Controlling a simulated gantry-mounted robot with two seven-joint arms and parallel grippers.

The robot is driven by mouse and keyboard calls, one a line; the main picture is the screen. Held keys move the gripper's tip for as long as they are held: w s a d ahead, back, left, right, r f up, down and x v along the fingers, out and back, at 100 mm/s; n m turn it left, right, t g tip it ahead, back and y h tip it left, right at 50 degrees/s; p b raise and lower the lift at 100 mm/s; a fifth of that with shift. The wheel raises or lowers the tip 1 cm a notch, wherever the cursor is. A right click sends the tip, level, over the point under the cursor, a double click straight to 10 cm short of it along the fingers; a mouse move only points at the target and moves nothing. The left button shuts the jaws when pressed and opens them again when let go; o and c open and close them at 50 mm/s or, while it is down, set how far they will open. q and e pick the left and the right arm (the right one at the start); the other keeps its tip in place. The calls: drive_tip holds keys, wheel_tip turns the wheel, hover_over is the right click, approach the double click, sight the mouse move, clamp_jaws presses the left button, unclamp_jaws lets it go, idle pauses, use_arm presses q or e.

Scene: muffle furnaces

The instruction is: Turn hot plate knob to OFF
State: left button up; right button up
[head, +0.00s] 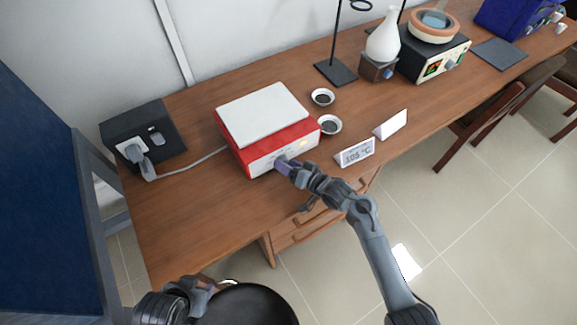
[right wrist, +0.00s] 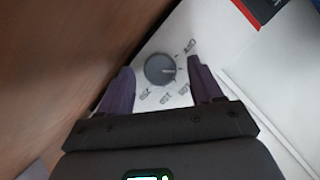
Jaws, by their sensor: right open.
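The hot plate (head: 264,112) is a red box with a white top and white front panel, standing on the wooden desk. Its round grey knob (right wrist: 159,69) shows in the right wrist view, with printed marks around it. A pale mark on the knob points to the right, below the upper-right label, which seems to read OFF. My right gripper (head: 283,166) is at the front panel, covering the knob in the head view. Its purple fingers (right wrist: 162,86) are open, one on each side of the knob; I cannot tell contact. My left gripper (head: 196,289) is low at the left, its fingers unclear.
A sign reading 105 °C (head: 355,152) and a blank white card (head: 391,125) stand right of the hot plate. Two small dishes (head: 329,125) sit beside it. A black socket box (head: 142,133) with a plugged cable is at left. A flask (head: 383,42) stands behind.

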drive_tip(key=shift+c, duration=0.4)
drive_tip(key=c, duration=1)
drive_tip(key=shift+a+r+n+h+p, duration=0.1)
drive_tip(key=shift+r+n+h+p, duration=0.3)
drive_tip(key=shift+p, duration=0.6)
drive_tip(key=shift+a+f+n+h+p, duration=0.15)
drive_tip(key=shift+n+h+p, duration=0.25)
drive_tip(key=shift+n+p, duration=0.3)
drive_tip(key=shift+s+n+t+h+p, duration=0.1)
drive_tip(key=shift+n+t+h+p, duration=0.35)
drive_tip(key=shift+n+p, duration=0.3)
drive_tip(key=shift+a+f+n+t+h+p, duration=0.1)
drive_tip(key=shift+n+t+h+p, duration=0.15)
drive_tip(key=shift+n+h+p, duration=0.45)
drive_tip(key=shift+n+b, duration=0.25)
drive_tip(key=shift+b, duration=0.05)
